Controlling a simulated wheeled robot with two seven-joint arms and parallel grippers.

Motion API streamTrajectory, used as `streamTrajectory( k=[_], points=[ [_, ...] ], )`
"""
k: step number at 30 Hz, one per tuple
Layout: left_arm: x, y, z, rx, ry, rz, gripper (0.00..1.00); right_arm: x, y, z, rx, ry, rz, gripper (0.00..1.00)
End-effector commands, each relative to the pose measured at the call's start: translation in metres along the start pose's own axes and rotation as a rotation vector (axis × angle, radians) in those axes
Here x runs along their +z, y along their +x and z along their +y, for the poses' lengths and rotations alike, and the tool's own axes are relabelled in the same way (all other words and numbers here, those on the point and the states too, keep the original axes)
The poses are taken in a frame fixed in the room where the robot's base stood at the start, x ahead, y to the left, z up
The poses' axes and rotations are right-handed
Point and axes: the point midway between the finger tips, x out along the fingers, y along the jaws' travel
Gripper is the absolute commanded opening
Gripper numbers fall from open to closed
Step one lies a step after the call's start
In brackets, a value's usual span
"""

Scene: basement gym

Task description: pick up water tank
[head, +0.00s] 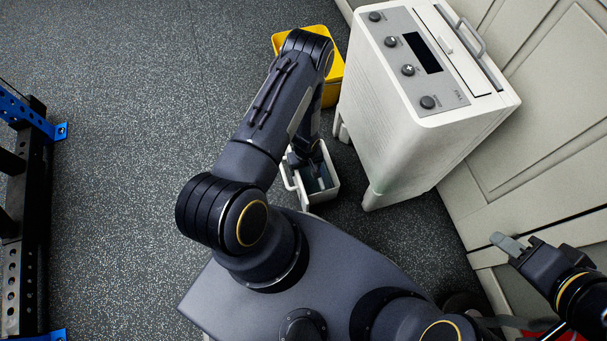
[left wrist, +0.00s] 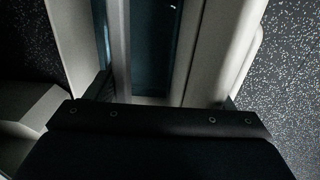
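The water tank appears to be the small white open-topped container (head: 331,187) on the floor beside the dehumidifier-like white machine (head: 390,125). It has a white handle on its left side and a dark bluish inside. My left gripper (head: 300,160) points down at the tank's top, partly hidden by my arm. In the left wrist view the tank's pale walls (left wrist: 205,55) fill the middle. The dark fingertips of the left gripper (left wrist: 165,95) stand wide apart there, one at each side. Contact is unclear. My right gripper (head: 507,244) is at the far right, apart from the tank.
A yellow container (head: 329,92) stands on the floor behind my left arm. Pale cabinet doors (head: 545,130) line the right side. A black rack with blue parts (head: 22,200) stands at the far left. The speckled floor (head: 130,120) between is clear.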

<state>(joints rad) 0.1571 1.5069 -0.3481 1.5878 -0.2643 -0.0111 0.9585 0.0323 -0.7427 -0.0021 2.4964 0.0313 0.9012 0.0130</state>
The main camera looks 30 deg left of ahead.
Motion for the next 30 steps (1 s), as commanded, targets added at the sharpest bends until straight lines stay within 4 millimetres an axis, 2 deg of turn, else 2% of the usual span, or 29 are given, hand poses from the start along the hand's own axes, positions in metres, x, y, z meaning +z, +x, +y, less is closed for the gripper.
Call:
streamTrajectory(
  k=[2,9,11,12,22,30],
  points=[
    [0.000,0.000,0.000,0.000,0.000,0.000,0.58,0.000,0.000,0.000,0.000,0.000,0.000,0.36],
    [0.000,0.000,0.000,0.000,0.000,0.000,0.27,0.000,0.000,0.000,0.000,0.000,0.000,0.36],
    [-0.001,-0.001,0.000,0.001,0.000,0.001,0.21,0.000,0.000,0.000,0.000,0.000,0.000,0.36],
    [-0.001,-0.001,0.000,0.000,0.000,0.001,0.14,0.000,0.000,0.000,0.000,0.000,0.000,0.36],
    [-0.002,-0.005,0.001,0.001,0.000,0.001,0.13,-0.001,-0.002,-0.001,0.000,0.000,0.000,0.36],
    [-0.006,-0.022,0.003,0.001,0.002,0.001,0.13,-0.005,-0.011,-0.005,0.000,0.000,0.000,0.36]
  ],
)
